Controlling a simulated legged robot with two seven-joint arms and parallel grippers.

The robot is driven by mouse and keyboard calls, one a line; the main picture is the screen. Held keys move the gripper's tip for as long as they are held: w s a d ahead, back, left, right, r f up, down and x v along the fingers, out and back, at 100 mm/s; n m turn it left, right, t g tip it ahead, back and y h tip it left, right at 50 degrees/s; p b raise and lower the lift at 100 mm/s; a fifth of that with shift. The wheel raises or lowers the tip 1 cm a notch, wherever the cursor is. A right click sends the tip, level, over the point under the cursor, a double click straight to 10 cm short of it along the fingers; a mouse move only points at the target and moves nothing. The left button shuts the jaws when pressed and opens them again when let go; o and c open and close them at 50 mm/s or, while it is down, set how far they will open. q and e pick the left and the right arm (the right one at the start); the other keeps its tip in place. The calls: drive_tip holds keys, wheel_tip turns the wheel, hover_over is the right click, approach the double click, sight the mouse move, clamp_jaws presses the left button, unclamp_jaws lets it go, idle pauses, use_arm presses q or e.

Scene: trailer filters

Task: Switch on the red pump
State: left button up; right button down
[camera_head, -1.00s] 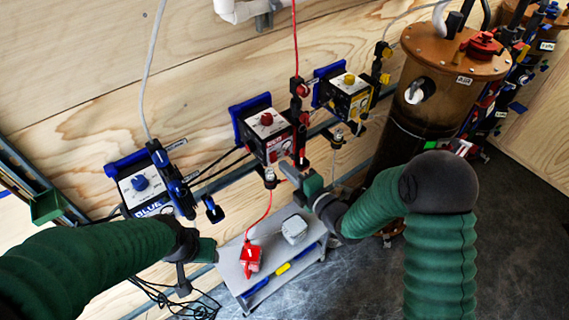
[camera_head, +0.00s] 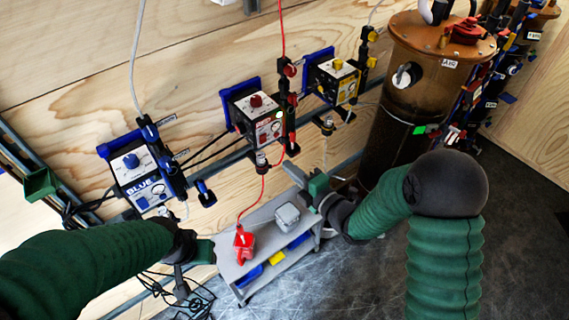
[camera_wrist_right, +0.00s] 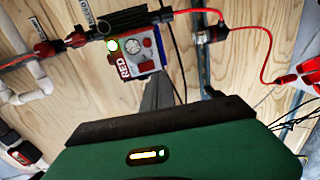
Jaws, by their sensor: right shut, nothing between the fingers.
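The red pump (camera_head: 258,118) is a white and red box with a red knob on top, mounted along the wall between the blue and yellow pumps. A green light (camera_head: 278,115) glows on its front. The pump also shows in the right wrist view (camera_wrist_right: 138,50), with its "RED" label and the bright light. My right gripper (camera_head: 290,170) is shut and empty, below and to the right of the red pump and apart from it. Its grey fingers (camera_wrist_right: 160,92) point toward the pump in the wrist view. My left gripper (camera_head: 182,285) is low at the left; its fingers are unclear.
The blue pump (camera_head: 138,172) is at left and the yellow pump (camera_head: 338,80) at right. A grey cart (camera_head: 262,222) below carries a red device (camera_head: 243,243) and a grey box (camera_head: 287,216). A brown tank (camera_head: 425,90) stands at right. Dark floor is clear in front.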

drive_tip(key=s+d+f+m+g+h, duration=0.2)
drive_tip(key=s+d+f+m+h, duration=0.15)
drive_tip(key=d+m, duration=0.25)
drive_tip(key=s+d+f+m+g+h, duration=0.1)
drive_tip(key=s+d+f+m+h, duration=0.15)
drive_tip(key=d+m+h, duration=0.2)
use_arm(q)
drive_tip(key=shift+w+a+f+b, duration=0.2)
drive_tip(key=shift+a+f+b, duration=0.3)
drive_tip(key=shift+f, duration=0.25)
use_arm(e)
drive_tip(key=s+d+m+g+h, duration=0.1)
drive_tip(key=s+d+m+g, duration=0.1)
drive_tip(key=s+m+g, duration=0.2)
drive_tip(key=s+d+m+g, duration=0.3)
drive_tip(key=s+m, duration=0.7)
drive_tip(key=s, duration=0.2)
drive_tip(key=shift+d+f+m+g+h, duration=0.15)
drive_tip(key=shift+f+m+g+h, duration=0.2)
drive_tip(key=shift+f+g+h, duration=0.05)
